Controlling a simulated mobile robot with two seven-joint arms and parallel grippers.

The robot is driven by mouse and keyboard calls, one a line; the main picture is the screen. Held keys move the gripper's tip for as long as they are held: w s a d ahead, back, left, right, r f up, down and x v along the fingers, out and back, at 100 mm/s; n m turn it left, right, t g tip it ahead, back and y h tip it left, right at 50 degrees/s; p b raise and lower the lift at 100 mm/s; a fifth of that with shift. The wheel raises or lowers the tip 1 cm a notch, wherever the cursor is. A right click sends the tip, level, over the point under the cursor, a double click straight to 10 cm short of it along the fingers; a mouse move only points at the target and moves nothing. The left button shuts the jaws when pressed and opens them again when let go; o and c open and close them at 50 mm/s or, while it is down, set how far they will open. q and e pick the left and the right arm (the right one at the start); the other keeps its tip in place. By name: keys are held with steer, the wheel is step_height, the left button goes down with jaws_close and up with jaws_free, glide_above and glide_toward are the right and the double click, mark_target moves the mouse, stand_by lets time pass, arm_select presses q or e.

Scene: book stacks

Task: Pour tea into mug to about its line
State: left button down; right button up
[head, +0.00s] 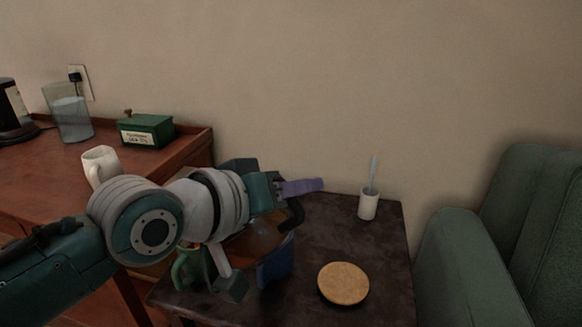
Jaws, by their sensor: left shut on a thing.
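My left gripper (288,205) is over the dark side table, shut on what looks like the black handle (295,214) of a brown, see-through teapot (258,238). My arm and wrist hide much of the pot; its spout and tilt cannot be told. A blue mug-like vessel (275,265) is just below the pot, partly hidden. A green mug-like thing (186,268) is left of it, behind my wrist. A white mug (101,162) stands on the red-brown desk at left. No fill line or stream of tea is visible. My right gripper is not in view.
On the dark side table (390,285) are a round cork mat (343,283) and a white cup with a stirrer (368,204). A green box (146,131) and glass jug (69,118) stand on the desk. A green armchair (465,270) borders the table at right.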

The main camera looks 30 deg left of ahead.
arm_select(q)
steer(key=shift+a+r+n, duration=0.2)
steer(key=shift+r+n, duration=0.05)
steer(key=shift+n, duration=0.05)
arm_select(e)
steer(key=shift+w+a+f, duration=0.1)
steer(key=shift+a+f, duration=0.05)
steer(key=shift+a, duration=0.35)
arm_select(q)
steer(key=shift+w+a+n+h+b, duration=0.1)
steer(key=shift+n+h+b, duration=0.2)
steer(key=shift+h, duration=0.1)
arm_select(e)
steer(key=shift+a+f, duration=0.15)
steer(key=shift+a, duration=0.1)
arm_select(q)
steer(key=shift+a+r, duration=0.1)
steer(key=shift+r, duration=0.1)
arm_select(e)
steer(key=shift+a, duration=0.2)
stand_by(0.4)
